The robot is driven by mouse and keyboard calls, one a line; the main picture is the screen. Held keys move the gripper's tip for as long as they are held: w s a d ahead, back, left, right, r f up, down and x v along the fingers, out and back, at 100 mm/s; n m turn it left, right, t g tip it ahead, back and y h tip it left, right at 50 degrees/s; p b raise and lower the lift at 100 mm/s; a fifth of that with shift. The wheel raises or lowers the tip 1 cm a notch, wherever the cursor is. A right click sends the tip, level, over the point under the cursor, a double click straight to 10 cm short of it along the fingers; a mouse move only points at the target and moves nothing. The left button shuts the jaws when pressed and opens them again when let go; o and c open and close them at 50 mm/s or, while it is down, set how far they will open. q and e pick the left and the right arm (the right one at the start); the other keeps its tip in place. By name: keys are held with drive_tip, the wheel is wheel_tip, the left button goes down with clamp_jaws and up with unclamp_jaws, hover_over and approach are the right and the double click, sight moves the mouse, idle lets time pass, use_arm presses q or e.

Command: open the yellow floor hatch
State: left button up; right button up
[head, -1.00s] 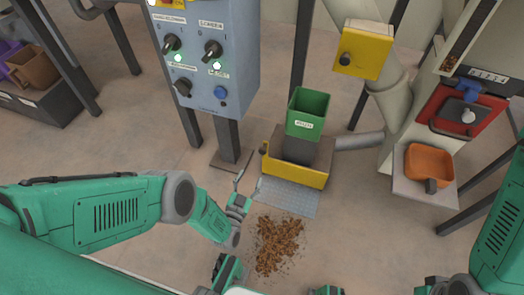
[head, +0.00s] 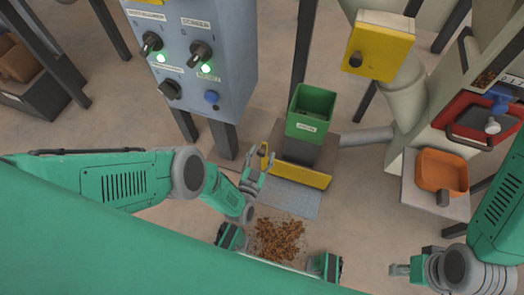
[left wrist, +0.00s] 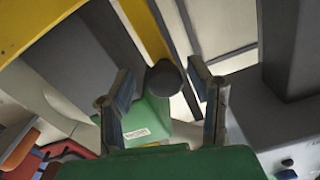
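The yellow hatch (head: 305,178) is low on the floor at the foot of the green bin (head: 308,112), with a grey grate in front. A small yellow upright with a dark knob stands at its left end (head: 264,152). My left gripper (head: 262,168) is open at that end. In the left wrist view its two fingers (left wrist: 165,100) stand apart, with a round black knob (left wrist: 165,78) between them; I cannot tell whether they touch it. My right gripper (head: 402,269) is at the lower right, away from the hatch; its fingers are too small to judge.
A grey control box (head: 190,60) on posts stands at the left. A yellow box (head: 378,45) with a black knob hangs at the upper right. An orange scoop (head: 443,170) lies on a shelf at the right. A brown spill (head: 278,239) lies on the floor below the grate.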

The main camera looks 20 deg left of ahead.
use_arm(q)
drive_tip(key=shift+a, duration=0.1)
clamp_jaws()
drive_tip(key=shift+a, duration=0.2)
wheel_tip(320, 180, up, 6)
drive_tip(key=p, duration=0.5)
drive_tip(key=shift+d+r+p, duration=0.15)
drive_tip(key=shift+r+p, duration=0.1)
drive_tip(key=shift+p, duration=0.1)
drive_tip(key=shift+r, duration=0.3)
drive_tip(key=shift+s+f, duration=0.1)
drive_tip(key=shift+o, duration=0.8)
unclamp_jaws()
drive_tip(key=s, duration=0.7)
drive_tip(key=shift+s+a, duration=0.2)
